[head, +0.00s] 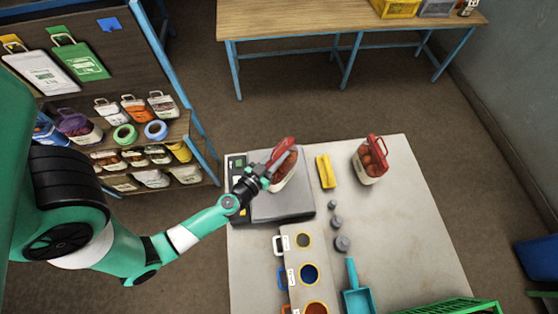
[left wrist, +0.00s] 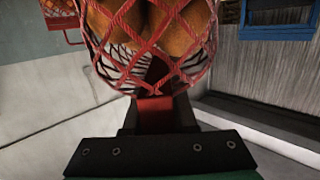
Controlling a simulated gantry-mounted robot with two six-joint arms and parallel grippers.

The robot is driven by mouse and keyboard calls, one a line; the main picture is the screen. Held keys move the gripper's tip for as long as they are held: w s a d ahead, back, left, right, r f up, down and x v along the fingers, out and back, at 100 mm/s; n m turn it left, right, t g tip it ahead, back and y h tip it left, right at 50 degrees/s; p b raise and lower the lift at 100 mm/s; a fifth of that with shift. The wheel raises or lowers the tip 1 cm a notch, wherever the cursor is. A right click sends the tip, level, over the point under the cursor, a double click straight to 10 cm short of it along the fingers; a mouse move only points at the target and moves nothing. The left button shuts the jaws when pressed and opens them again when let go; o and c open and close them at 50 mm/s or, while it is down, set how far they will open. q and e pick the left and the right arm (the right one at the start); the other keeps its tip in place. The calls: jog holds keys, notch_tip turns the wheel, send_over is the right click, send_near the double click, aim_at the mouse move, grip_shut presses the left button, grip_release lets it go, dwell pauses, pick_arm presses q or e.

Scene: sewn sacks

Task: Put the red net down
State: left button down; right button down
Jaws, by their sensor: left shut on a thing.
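My left gripper (head: 266,173) is shut on the red handle of a red net (head: 287,168) filled with round brown-orange produce. The net is at the far edge of the grey scale (head: 282,207) on the table; I cannot tell whether it touches the scale. In the left wrist view the red net (left wrist: 150,40) fills the top middle, its red strap running down between the fingers. A second red-handled net (head: 371,162) stands on the table to the right, apart from the gripper. My right gripper is not in view.
A yellow block-like thing (head: 325,171) lies between the two nets. Several grey weights (head: 342,244) stand near the scale. A board with round cups (head: 309,273), a teal scoop (head: 356,298) and a green crate (head: 455,306) are nearer. The table's right part (head: 420,230) is clear.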

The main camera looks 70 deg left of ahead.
pick_arm(q)
jog(key=f+b, duration=0.3)
jog(key=shift+w+a+f, duration=0.1)
jog(key=shift+w+a, duration=0.1)
jog(key=shift+a, duration=0.05)
jog(key=shift+f+b, duration=0.2)
jog(key=shift+b, duration=0.15)
jog(key=c, duration=0.7)
grip_release()
jog(key=shift+f, duration=0.1)
jog(key=shift+s+r, duration=0.1)
jog(key=shift+r, duration=0.2)
jog(key=shift+p+v, duration=0.3)
jog(key=shift+v, duration=5.65)
jog(key=shift+f, duration=0.15)
